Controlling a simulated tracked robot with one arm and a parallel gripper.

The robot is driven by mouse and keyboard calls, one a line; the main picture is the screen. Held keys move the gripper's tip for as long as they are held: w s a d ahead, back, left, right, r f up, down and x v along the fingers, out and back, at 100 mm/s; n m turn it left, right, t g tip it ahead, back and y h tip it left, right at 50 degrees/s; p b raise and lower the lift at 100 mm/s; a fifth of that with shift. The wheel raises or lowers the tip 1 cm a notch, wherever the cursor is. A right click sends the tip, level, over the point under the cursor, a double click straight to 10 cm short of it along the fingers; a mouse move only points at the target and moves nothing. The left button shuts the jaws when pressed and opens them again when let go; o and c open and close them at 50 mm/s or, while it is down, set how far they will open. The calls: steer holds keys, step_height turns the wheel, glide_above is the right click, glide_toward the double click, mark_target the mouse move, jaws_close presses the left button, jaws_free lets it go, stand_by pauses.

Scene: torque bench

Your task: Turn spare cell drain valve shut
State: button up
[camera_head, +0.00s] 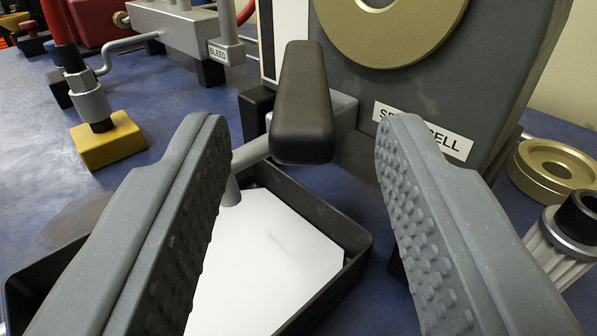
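The spare cell drain valve's black lever handle (303,108) stands upright in the middle of the view, on a grey valve body (343,112) at the front of the dark grey spare cell block (418,75). A bent grey drain pipe (252,152) points down from it over a tray. A white label (455,143), partly covered by my right finger, shows part of the words "SPARE CELL". My gripper (303,140) is open, with one finger on each side of the handle in the picture. Both fingers appear apart from the handle, and nothing is between them in grip.
A black tray (358,242) with a white liner lies below the drain pipe. Brass rings (553,168) and a ribbed metal part (582,235) are at the right. A yellow block (108,143) with a red-hosed fitting, and a grey manifold labelled "BLEED" (190,28), are at the left.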

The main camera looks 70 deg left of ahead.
steer(key=v, duration=0.7)
steer(key=shift+b, duration=0.45)
